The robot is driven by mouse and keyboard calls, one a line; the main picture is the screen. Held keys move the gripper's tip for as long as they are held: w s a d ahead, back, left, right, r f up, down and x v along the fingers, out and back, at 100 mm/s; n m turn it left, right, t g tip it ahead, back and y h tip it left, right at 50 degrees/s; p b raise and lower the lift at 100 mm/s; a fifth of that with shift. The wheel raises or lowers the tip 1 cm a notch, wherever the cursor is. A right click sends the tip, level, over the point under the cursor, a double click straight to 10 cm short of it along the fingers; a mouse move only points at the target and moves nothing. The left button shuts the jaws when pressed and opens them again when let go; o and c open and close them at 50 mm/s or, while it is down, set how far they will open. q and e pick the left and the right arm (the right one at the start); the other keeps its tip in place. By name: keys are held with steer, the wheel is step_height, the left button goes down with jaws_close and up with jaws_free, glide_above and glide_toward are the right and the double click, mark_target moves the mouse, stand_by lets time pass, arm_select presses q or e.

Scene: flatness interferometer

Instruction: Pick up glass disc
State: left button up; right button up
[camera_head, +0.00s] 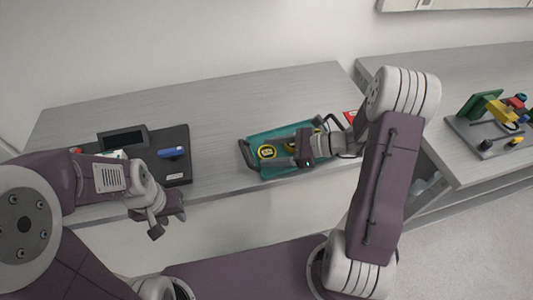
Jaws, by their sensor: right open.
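A teal tray (258,138) with dark handles lies on the grey bench. In it is a round piece with a yellow rim and dark centre (267,152), and a second yellow-edged piece (290,147) is partly covered by my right gripper. I cannot tell for sure which of these is the glass disc. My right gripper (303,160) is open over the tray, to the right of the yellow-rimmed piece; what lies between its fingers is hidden. My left gripper (168,225) is in front of the bench edge, its fingers apart and empty.
A dark instrument base (178,139) with a small screen (124,140) and a blue part (171,153) stands left on the bench. A red item (350,117) lies right of the tray. A second bench at right holds a board (475,143) with coloured parts.

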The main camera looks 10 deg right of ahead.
mark_target(272, 152)
steer(key=shift+d, duration=0.1)
steer(key=c, duration=1.2)
step_height(272, 152, up, 4)
steer(key=shift+r+p, duration=0.1)
steer(key=shift+p, duration=0.35)
steer(key=v, duration=0.4)
steer(key=r+v, duration=0.1)
steer(key=v, duration=0.4)
steer(key=w+p+v, duration=0.1)
steer(key=v, duration=0.3)
steer(key=shift+s+r, duration=0.1)
steer(key=shift+r, duration=0.35)
